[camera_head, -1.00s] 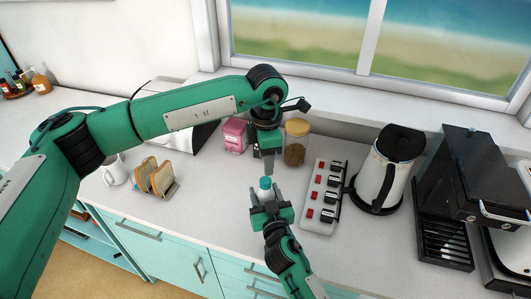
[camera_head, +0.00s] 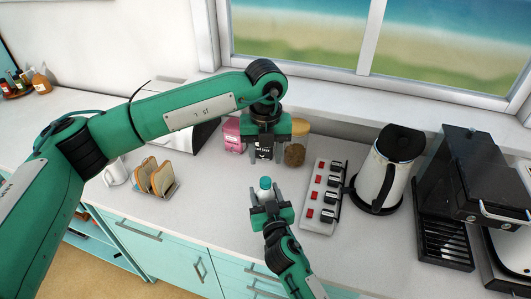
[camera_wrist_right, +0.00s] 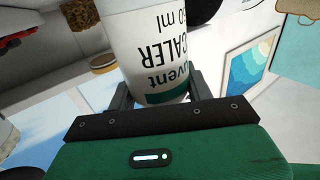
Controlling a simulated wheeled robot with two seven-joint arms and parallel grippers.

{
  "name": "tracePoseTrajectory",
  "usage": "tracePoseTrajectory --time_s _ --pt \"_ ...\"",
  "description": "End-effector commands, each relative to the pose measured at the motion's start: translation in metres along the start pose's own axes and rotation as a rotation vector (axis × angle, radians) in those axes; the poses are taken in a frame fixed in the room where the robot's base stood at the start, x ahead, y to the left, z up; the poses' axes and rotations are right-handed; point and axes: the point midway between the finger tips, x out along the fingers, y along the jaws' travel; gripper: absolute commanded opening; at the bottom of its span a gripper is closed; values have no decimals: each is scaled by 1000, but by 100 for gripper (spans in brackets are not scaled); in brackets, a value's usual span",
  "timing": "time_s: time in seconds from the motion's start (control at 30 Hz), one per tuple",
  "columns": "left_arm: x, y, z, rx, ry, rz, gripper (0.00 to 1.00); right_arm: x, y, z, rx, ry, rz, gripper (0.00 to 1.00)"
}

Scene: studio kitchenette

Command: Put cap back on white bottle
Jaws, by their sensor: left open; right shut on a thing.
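The white bottle (camera_head: 266,194) stands upright between the fingers of my right gripper (camera_head: 268,199), which is shut on it above the counter. In the right wrist view the bottle (camera_wrist_right: 150,45) fills the top middle, with dark lettering and a teal band, between the two fingers; its top is out of that view. A teal cap (camera_head: 265,182) sits on top of the bottle in the head view. How firmly it is seated I cannot tell. My left gripper (camera_head: 264,157) is open and empty, just behind and above the cap, apart from it.
A power strip (camera_head: 323,195) with red switches lies right of the bottle, then a kettle (camera_head: 383,175) and a black coffee machine (camera_head: 470,175). Behind my left gripper are a pink tin (camera_head: 232,135) and a jar (camera_head: 295,153). A toast rack (camera_head: 157,180) stands left; the counter between is clear.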

Motion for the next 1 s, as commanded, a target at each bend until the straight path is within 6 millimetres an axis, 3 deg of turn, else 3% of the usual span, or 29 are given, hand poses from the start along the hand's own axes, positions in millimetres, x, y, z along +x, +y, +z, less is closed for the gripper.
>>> tracePoseTrajectory --time_s 0.53,1.0 --pt "5 0 0 -37 1 1 45 0 0 0 0 0 0 0" --pt "70 1 0 -38 2 1 45 0 0 0 0 0 0 0"
